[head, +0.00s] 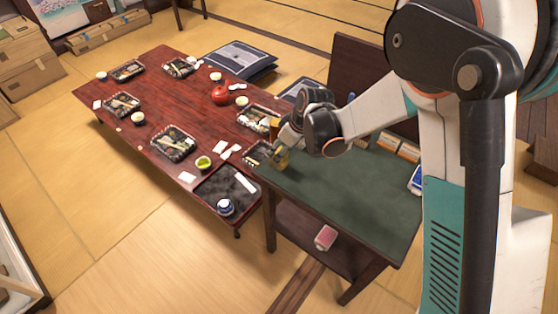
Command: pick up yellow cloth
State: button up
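A small yellow thing (281,160), which may be the yellow cloth, shows at the left end of the green-topped side table (345,203). It is too small to make out its shape or material. My gripper (282,143) reaches down to the left over that end of the table, right at the yellow thing. The fingertips are small and partly hidden by the wrist. I cannot tell whether they are open or shut, or whether they touch the yellow thing.
A low red-brown table (165,110) with several lunch boxes, cups and a red teapot (221,95) stands left of the side table. A black tray (212,186) holds a blue-white cup (225,207). Tatami floor is clear at front left.

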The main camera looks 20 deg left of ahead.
jog(key=b+x, duration=0.2)
jog(key=x, duration=0.3)
jog(key=shift+w+d+f, duration=0.1)
jog(key=shift+w+d, duration=0.05)
jog(key=c, duration=1.1)
